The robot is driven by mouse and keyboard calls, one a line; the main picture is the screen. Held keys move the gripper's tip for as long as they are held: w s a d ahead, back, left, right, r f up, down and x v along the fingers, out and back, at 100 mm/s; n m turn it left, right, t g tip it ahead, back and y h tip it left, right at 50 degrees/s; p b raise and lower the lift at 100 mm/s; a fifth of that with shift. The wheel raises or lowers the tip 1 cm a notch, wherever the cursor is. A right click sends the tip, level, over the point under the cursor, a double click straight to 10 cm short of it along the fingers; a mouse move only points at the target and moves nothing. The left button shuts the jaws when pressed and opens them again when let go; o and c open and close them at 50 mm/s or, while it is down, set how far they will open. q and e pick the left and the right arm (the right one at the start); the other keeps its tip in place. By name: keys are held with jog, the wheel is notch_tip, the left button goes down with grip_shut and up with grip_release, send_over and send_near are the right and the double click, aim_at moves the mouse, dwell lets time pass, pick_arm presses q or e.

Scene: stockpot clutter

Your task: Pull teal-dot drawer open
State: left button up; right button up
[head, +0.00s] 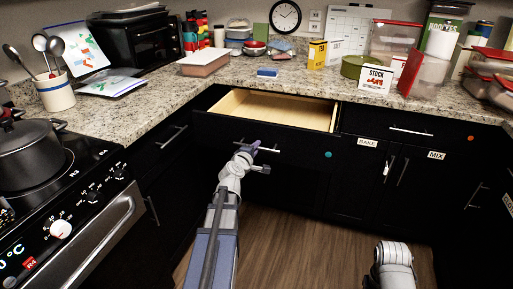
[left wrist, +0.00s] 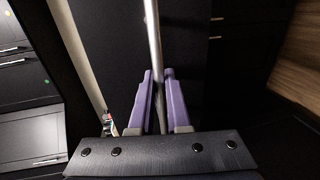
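The teal-dot drawer (head: 225,128) is pulled out below the counter in the head view. Its pale wooden inside shows and looks empty. The teal dot (head: 328,154) is at the right end of its black front. My left gripper (head: 255,148) is at the drawer's metal bar handle (head: 268,149). In the left wrist view, the two purple fingers (left wrist: 159,95) stand close on either side of the handle bar (left wrist: 153,40), shut on it. My right gripper is not visible; only part of my right arm shows at the bottom right of the head view.
Another black drawer with an orange dot (head: 470,138) is at the right, above doors labelled BAKE (head: 366,142) and MIX (head: 436,155). The stove with a stockpot (head: 28,150) is at the left. The granite counter (head: 225,85) holds boxes and containers. The wooden floor (head: 300,240) in front is clear.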

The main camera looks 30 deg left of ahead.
pick_arm(q)
jog(key=o, duration=0.4)
jog(key=shift+o, duration=0.2)
jog(key=p+v, duration=0.1)
jog(key=v, duration=0.6)
jog(key=shift+s, duration=0.35)
jog(key=shift+d+r+p, duration=0.15)
jog(key=shift+p, duration=0.15)
